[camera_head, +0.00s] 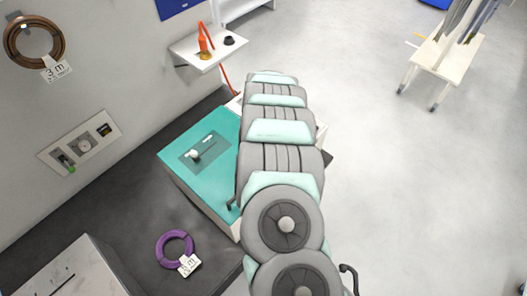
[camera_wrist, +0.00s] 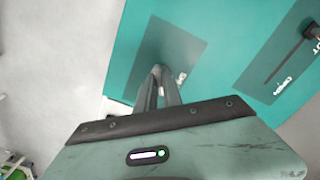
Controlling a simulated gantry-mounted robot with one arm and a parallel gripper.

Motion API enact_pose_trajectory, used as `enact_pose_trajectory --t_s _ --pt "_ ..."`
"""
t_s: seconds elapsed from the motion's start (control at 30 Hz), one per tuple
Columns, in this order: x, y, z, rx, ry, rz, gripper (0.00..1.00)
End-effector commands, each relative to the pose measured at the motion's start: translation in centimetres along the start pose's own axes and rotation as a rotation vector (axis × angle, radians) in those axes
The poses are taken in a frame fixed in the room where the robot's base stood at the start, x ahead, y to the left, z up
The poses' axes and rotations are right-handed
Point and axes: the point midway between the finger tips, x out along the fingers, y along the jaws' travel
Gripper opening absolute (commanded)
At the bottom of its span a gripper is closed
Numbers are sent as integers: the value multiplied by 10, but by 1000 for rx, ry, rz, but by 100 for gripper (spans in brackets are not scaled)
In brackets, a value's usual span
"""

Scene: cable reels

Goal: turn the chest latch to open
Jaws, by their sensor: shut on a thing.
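The teal chest (camera_head: 172,158) stands left of my arm in the head view, its right part hidden by the arm. Its top also fills much of the wrist view (camera_wrist: 215,30). My gripper (camera_wrist: 158,74) shows in the wrist view with its fingers close together over a dark grey plate (camera_wrist: 172,48) on the chest. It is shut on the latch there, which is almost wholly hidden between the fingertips. Lettering beside the fingertips is partly covered, so I cannot read how the latch is turned. In the head view the gripper is hidden behind my arm.
A second dark plate (camera_wrist: 268,82) with a slot and a black knob (camera_wrist: 311,33) lies at right in the wrist view. A purple cable coil (camera_head: 174,246) lies front left. A wall shelf (camera_head: 207,54) holds an orange item. Open floor lies right.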

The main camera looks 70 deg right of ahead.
Motion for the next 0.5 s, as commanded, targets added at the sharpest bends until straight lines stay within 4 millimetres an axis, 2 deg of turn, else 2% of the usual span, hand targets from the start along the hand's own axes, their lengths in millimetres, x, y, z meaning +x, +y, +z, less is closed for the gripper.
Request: enact_pose_trajectory --t_s 0.5 --pt "1 -1 1 451 0 1 0"
